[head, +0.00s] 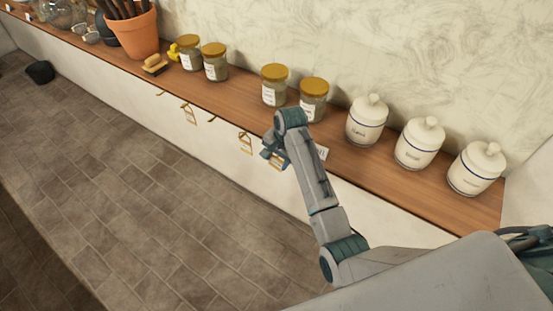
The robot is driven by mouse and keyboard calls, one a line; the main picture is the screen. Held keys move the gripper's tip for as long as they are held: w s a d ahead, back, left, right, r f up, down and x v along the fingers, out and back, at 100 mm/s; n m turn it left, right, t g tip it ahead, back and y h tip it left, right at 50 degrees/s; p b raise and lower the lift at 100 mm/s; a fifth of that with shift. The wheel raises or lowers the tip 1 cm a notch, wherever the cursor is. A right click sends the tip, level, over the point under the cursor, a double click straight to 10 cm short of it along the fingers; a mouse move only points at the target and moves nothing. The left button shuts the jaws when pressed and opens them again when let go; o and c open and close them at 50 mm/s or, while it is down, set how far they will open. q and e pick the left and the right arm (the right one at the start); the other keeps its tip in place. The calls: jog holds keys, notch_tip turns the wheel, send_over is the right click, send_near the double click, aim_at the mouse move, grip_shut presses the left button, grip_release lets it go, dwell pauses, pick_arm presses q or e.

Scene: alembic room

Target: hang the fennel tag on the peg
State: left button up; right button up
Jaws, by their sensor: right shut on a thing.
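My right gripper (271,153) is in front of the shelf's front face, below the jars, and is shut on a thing. A small wood-coloured tag (276,164) shows right at its fingers. The gripper and wrist partly hide this tag, and its lettering is too small to read, so I cannot tell whether it hangs on a peg. Two similar tags, one to the left (189,114) and one nearer (246,143), hang on the white front face. A bare peg (211,119) sits between them, and another bare peg (160,93) is farther left. My left gripper is out of view.
On the wooden shelf (400,177) stand several gold-lidded jars (274,88), white lidded canisters (419,145), a terracotta pot (134,32) and a brush (154,65). A white card (321,152) shows behind my right arm.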

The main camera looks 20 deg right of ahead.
jog(key=shift+d+f, duration=0.25)
jog(key=shift+f, duration=0.05)
dwell(1.1)
jog(key=o, duration=1)
jog(key=r, duration=0.3)
jog(key=s+r+b, duration=0.1)
jog(key=r, duration=0.2)
jog(key=d+r, duration=0.1)
jog(key=r, duration=0.3)
jog(key=shift+s+b, duration=0.25)
jog(key=shift+b, duration=0.05)
jog(key=shift+s+r, duration=0.1)
jog(key=shift+r, duration=0.35)
